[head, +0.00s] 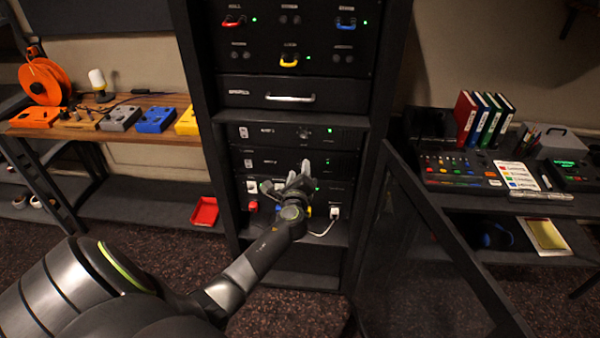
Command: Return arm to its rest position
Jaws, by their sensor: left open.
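My left arm reaches in from the lower left toward the black equipment rack (295,95). Its gripper (290,182) is open, in front of the rack's lower units. It covers part of the lowest unit and of the plugs there. Whether the fingers touch anything is hard to tell. A red plug (253,206) shows left of the gripper and a white plug (335,212) with a white cable shows right of it. My right gripper is not in view.
The rack's open door (430,260) stands at the right. A wooden bench (110,130) with coloured boxes is at left, a red tray (204,212) below it. A desk at right holds a mixing console (460,168), upright binders (484,120) and a colour-striped sheet (517,175).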

